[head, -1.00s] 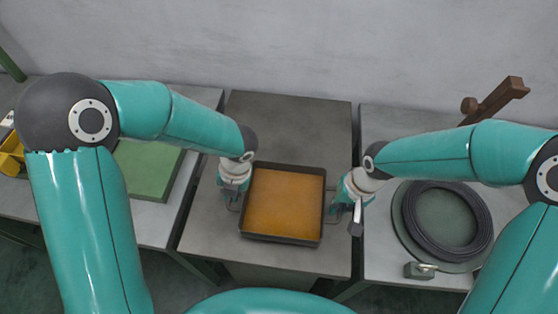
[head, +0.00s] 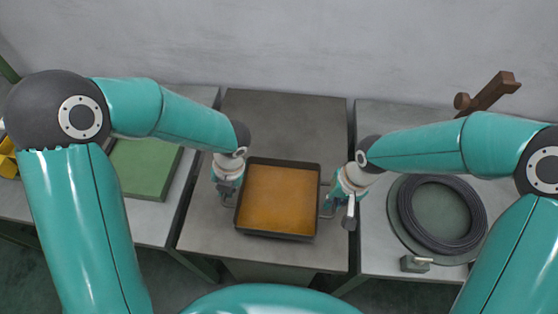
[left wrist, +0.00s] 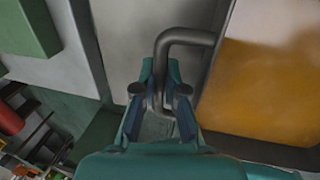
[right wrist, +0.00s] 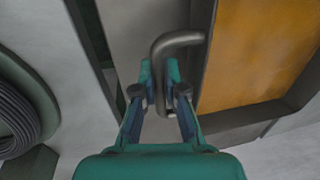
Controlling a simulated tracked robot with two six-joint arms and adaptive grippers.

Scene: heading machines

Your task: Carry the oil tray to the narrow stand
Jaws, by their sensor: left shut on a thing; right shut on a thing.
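The oil tray (head: 277,235) is a dark square pan filled with orange-brown oil (head: 277,198). It is at the middle table and looks level; I cannot tell from the head view whether it touches the top. My left gripper (head: 227,196) is at its left side, shut on a grey bar handle, which shows in the left wrist view (left wrist: 190,36). My right gripper (head: 332,206) is at its right side, shut on the other handle, which shows in the right wrist view (right wrist: 180,40). Which surface is the narrow stand is not clear.
The middle table (head: 290,115) has bare room behind the tray. Narrow gaps part it from the side tables. The left table holds a green block (head: 145,170).

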